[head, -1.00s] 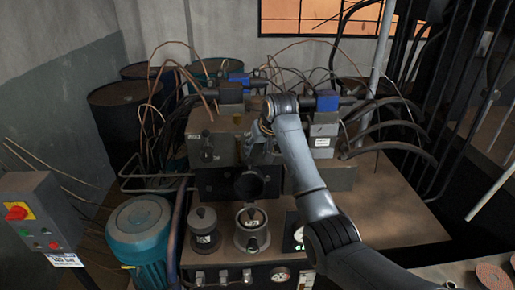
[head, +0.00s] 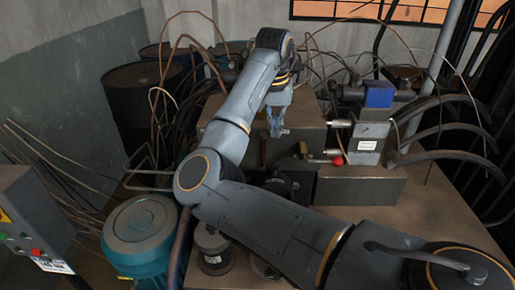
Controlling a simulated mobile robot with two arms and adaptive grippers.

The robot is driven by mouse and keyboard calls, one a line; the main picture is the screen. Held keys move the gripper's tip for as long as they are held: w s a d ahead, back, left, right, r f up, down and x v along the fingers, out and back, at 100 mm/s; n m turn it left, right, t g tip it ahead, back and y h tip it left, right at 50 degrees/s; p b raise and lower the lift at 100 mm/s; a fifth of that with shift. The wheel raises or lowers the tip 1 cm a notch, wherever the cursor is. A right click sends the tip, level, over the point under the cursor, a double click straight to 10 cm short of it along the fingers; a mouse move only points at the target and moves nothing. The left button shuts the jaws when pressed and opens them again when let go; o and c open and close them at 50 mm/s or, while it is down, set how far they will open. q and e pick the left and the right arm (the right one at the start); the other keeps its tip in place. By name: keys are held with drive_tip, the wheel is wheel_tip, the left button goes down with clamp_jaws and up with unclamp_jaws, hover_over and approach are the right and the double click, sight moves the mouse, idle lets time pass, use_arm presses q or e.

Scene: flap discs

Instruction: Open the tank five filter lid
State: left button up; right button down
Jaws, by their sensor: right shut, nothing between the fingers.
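My right arm comes in from the lower right, bends at the left and reaches up and back over the machine. Its gripper (head: 277,132) points down, shut and empty, in front of the grey metal block (head: 305,128). A round canister with a knobbed lid (head: 213,242) stands on the bench below my forearm. A second canister (head: 262,268) is mostly hidden behind my arm. I cannot read which of these is the tank five filter. My left gripper is not in view.
A teal motor (head: 142,235) stands at the lower left beside a grey switch box (head: 35,225). Black hoses (head: 450,135) and a blue-topped valve block (head: 375,115) crowd the right. Dark drums (head: 145,95) stand at the back left. Bare bench top (head: 430,215) lies at the right.

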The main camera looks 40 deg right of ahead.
sight(277, 155)
drive_tip(key=f, duration=0.3)
drive_tip(key=f+p, duration=0.1)
drive_tip(key=f, duration=0.1)
drive_tip(key=d+f, duration=0.1)
drive_tip(key=f, duration=0.2)
drive_tip(key=shift+f, duration=0.3)
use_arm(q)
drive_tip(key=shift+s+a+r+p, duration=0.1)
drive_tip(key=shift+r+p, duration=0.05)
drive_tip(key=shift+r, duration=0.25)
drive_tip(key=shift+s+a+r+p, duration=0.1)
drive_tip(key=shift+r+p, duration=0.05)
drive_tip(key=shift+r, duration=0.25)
use_arm(e)
drive_tip(key=shift+w+f, duration=0.1)
drive_tip(key=shift+f, duration=0.55)
drive_tip(key=shift+d, duration=0.1)
